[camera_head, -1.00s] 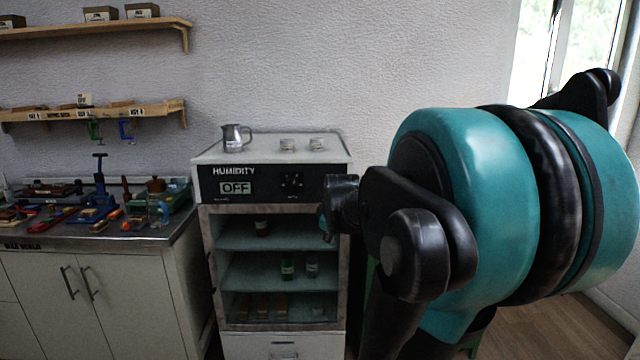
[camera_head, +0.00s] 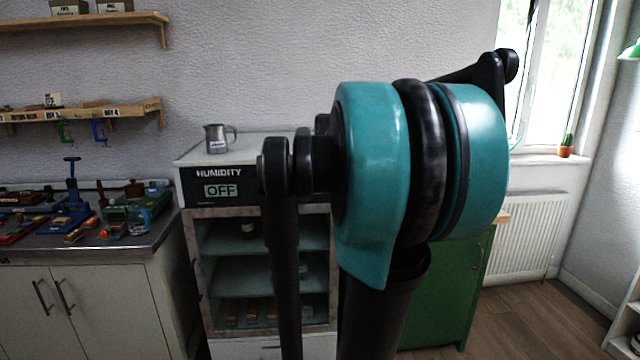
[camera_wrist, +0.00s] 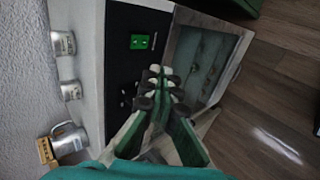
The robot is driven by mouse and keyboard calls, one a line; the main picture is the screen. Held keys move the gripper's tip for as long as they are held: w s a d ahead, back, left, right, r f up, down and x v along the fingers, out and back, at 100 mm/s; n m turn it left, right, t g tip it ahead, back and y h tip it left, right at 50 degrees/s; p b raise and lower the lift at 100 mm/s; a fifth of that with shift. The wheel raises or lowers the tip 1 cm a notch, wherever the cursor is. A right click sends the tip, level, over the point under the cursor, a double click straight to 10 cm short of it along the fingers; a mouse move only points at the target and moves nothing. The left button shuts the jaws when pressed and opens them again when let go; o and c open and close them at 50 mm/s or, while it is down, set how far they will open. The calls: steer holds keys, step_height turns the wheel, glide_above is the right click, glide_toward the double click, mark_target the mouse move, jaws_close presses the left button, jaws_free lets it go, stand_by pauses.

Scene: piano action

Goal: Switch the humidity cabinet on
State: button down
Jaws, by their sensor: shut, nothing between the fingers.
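The humidity cabinet (camera_head: 188,255) stands against the wall, with a dark front panel (camera_head: 186,188) lettered HUMIDITY. Its display (camera_head: 220,190) reads OFF. My arm hides the right part of the panel in the head view.
A workbench (camera_head: 150,235) with tools is at left. A green cabinet (camera_head: 450,285) stands at right, with bare floor beside it.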

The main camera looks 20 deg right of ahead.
glide_toward(319, 187)
step_height(319, 187, down, 4)
steer(key=shift+w+d+f, duration=0.1)
steer(key=shift+w+d, duration=0.1)
steer(key=shift+w, duration=0.5)
steer(key=shift+w+d+f, duration=0.1)
steer(key=shift+w+d, duration=0.15)
steer(key=shift+w, duration=0.45)
steer(key=shift+w+d+f, duration=0.1)
steer(key=shift+w+d, duration=0.1)
steer(key=shift+w, duration=0.5)
steer(key=shift+w, duration=0.1)
steer(key=shift+w+d+f, duration=0.1)
steer(key=shift+w+f, duration=0.05)
steer(key=shift+w, duration=0.1)
